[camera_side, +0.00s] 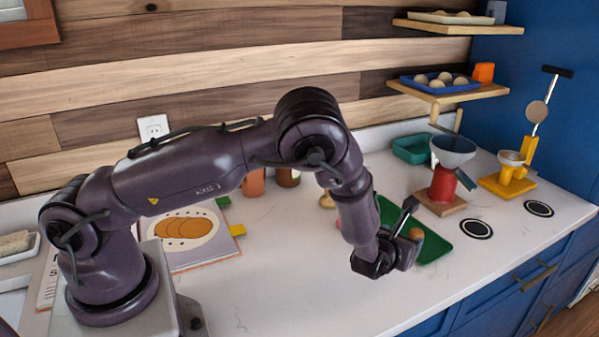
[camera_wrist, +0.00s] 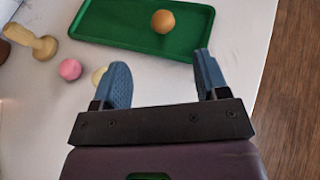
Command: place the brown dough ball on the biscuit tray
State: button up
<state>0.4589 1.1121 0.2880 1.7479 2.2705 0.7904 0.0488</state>
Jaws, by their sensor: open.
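The brown dough ball (camera_wrist: 163,21) rests on the green tray (camera_wrist: 112,22), inside its rim, in the wrist view. In the side view the ball (camera_side: 416,233) also shows on the green tray (camera_side: 437,247), just beyond my gripper. I take this green tray as the biscuit tray. My gripper (camera_wrist: 162,62) is open and empty, its two blue fingers apart, with bare counter between them. The ball and the tray lie past the fingertips, and the ball is not between them. In the side view the wrist hides part of the tray.
A pink ball (camera_wrist: 70,69), a cream ball (camera_wrist: 98,76) and a wooden stamp (camera_wrist: 35,42) lie left of my fingers. A red-based funnel stand (camera_side: 443,183) and a yellow stand (camera_side: 507,184) are behind the tray. Shelves hold a blue tray (camera_side: 437,90). The front counter is clear.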

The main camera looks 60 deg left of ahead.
jog(key=s+a+r+n+g+y, duration=0.25)
jog(key=s+a+r+n, duration=0.25)
jog(key=r+n, duration=0.4)
jog(key=s+a+r+n+g+y, duration=0.1)
jog(key=s+a+r+n+g, duration=0.5)
jog(key=r, duration=0.5)
jog(key=s+d+r+n+h, duration=0.3)
jog(key=s+n, duration=0.2)
jog(key=s, duration=0.2)
jog(key=s+d+r+n+t+h, duration=0.1)
jog(key=s+d+r+n+h, duration=0.1)
jog(key=s+n, duration=0.3)
jog(key=s+d+r+n+t+h, duration=0.1)
jog(key=s+d+r+n+h, duration=0.2)
jog(key=s, duration=0.7)
jog(key=shift+d+r+n+h, duration=0.3)
jog(key=shift+d+n+h, duration=0.5)
jog(key=shift+n, duration=0.4)
